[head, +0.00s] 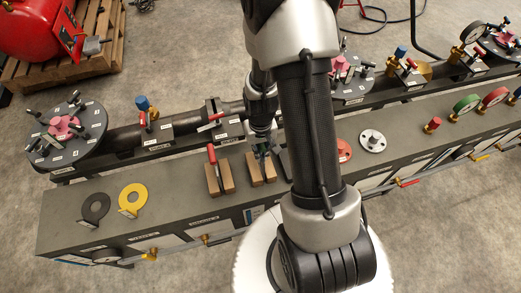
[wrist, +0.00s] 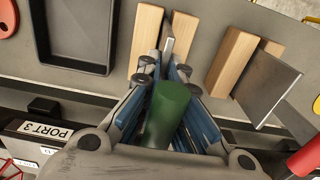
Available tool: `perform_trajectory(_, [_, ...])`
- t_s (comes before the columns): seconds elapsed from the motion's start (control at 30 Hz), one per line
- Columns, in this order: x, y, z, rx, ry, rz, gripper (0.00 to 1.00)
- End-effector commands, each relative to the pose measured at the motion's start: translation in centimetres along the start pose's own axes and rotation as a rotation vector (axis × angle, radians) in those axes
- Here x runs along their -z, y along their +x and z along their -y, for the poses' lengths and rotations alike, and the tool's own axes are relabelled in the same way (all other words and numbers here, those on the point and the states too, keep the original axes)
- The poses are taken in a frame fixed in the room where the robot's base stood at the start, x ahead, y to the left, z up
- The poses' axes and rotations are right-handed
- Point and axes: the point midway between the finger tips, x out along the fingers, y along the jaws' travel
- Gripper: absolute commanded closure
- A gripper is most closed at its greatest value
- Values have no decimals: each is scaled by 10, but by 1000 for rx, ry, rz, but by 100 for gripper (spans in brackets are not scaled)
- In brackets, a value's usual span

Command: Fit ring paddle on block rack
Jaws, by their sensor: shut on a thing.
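My gripper (wrist: 165,95) is shut on the green handle (wrist: 172,110) of the ring paddle. In the wrist view the paddle's grey plate (wrist: 169,40) shows nearly edge-on beyond the fingertips, beside a pale wooden block (wrist: 146,42). In the head view my gripper is over the right-hand block rack (head: 270,172). Its fingers and my arm partly cover the rack. The ring opening is hidden, and I cannot tell whether the plate is seated or touches a block.
A red-handled paddle (head: 212,156) stands in the rack just left. Its plate (wrist: 270,88) and handle (wrist: 304,160) are close to my gripper. A dark tray (wrist: 75,40) lies on the other side.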

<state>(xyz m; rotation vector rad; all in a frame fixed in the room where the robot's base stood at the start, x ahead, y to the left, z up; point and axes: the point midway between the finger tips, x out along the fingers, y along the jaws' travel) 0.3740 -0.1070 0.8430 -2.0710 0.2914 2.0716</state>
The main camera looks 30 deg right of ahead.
Motion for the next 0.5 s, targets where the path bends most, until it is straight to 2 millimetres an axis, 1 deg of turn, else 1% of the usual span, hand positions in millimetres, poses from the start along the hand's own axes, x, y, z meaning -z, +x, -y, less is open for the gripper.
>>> perform_trajectory(0.13, [0, -1, 0, 0, 0, -1, 100])
perform_trajectory(0.17, [0, -1, 0, 0, 0, -1, 93])
perform_trajectory(0.5, [0, 0, 0, 0, 0, -1, 70])
